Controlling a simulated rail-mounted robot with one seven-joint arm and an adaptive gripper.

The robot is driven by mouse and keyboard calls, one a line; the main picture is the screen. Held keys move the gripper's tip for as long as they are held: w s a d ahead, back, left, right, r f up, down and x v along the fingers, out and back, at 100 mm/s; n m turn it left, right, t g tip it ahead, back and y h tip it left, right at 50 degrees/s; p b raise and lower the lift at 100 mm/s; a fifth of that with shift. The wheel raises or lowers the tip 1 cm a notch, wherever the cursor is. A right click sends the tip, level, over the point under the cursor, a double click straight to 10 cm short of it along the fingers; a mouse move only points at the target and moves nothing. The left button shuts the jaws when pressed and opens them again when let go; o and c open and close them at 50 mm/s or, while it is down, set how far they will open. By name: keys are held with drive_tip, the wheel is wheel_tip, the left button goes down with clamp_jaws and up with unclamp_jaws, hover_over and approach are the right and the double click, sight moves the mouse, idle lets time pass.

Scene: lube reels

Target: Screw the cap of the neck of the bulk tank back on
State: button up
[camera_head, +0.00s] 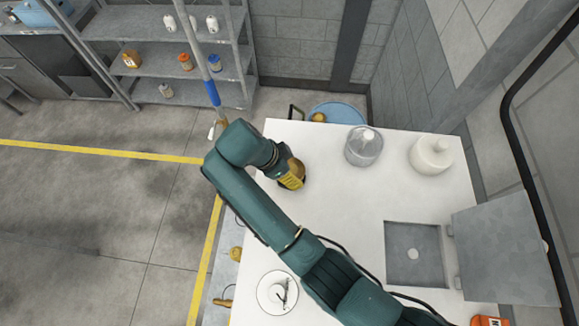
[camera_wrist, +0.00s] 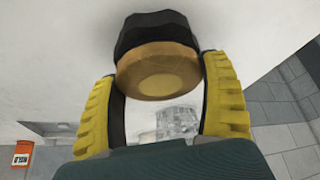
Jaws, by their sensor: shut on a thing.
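My gripper (camera_head: 291,180) is over the white tank top, left of its middle, in the head view. In the wrist view its two yellow fingers (camera_wrist: 160,88) are shut on a round cap-like piece (camera_wrist: 161,72). That piece has a brass-coloured face and a black ridged part (camera_wrist: 152,30) beyond it. It looks like the cap. Whether it touches a neck under it is hidden. The white tank top (camera_head: 335,205) bears a clear domed fitting (camera_head: 363,147) and a white rounded fitting (camera_head: 431,156), both apart from my gripper.
A square recess (camera_head: 413,255) with an open grey lid (camera_head: 505,243) lies at the right. A round white fitting (camera_head: 276,293) is at the near left. An orange container (camera_head: 488,321) is at the bottom edge. Shelves (camera_head: 160,60) with bottles stand behind. A blue-gripped pole (camera_head: 211,93) leans at the back.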

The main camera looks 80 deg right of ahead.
drive_tip(key=shift+m+y+p, duration=0.35)
drive_tip(key=shift+m+y, duration=0.05)
drive_tip(key=shift+m, duration=0.4)
drive_tip(key=shift+f, duration=0.1)
drive_tip(key=shift+m, duration=0.3)
drive_tip(key=shift+m+g+y, duration=0.4)
drive_tip(key=shift+m+y, duration=0.1)
drive_tip(key=shift+m, duration=0.6)
drive_tip(key=o, duration=1.1)
drive_tip(key=shift+r, duration=3.1)
